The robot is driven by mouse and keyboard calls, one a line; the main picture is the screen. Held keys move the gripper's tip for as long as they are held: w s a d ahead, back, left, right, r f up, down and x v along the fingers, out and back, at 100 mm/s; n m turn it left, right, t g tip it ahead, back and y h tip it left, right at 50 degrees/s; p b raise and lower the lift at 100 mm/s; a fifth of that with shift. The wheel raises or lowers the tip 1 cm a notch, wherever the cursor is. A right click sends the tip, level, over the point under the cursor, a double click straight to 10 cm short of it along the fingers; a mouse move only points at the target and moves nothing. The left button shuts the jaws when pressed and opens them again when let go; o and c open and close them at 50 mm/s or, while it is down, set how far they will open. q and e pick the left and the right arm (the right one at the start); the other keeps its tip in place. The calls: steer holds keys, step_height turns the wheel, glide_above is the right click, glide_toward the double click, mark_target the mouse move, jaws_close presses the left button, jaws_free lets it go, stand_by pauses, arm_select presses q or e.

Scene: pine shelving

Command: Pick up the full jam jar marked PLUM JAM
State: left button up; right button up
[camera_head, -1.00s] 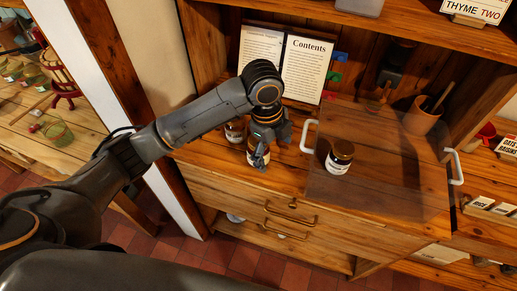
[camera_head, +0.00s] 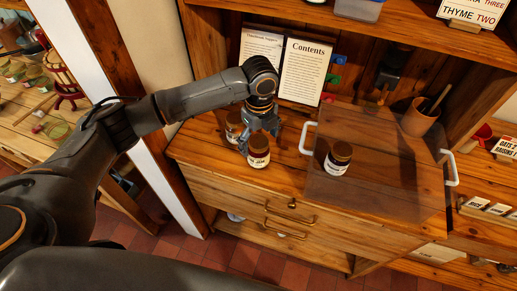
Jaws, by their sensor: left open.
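A jar with a brown lid and a pale label (camera_head: 258,154) stands upright near the front of the pine counter. A second brown-lidded jar (camera_head: 234,128) stands behind it to the left, partly hidden by my gripper. A third, dark-filled jar with a brown lid (camera_head: 337,161) stands to the right, within the outline of a see-through box. The labels are too small to read, so I cannot tell which is PLUM JAM. My left gripper (camera_head: 261,137) is open, pointing down just behind the front jar and beside the back one. I cannot tell whether it touches either.
The see-through box (camera_head: 400,190) has white handles at both sides. A "Contents" board (camera_head: 306,72) stands at the back. A terracotta pot (camera_head: 418,118) is at the right, under an upper shelf (camera_head: 400,32). Drawers with brass handles (camera_head: 290,218) lie below the counter.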

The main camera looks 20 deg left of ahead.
arm_select(q)
step_height(320, 180, down, 4)
steer(key=shift+s+a+f+p, duration=0.1)
steer(key=shift+s+f+p, duration=0.05)
steer(key=shift+p, duration=0.9)
steer(key=shift+f, duration=0.5)
steer(key=c, duration=1.6)
steer(key=shift+o, duration=0.2)
steer(key=shift+r, duration=0.1)
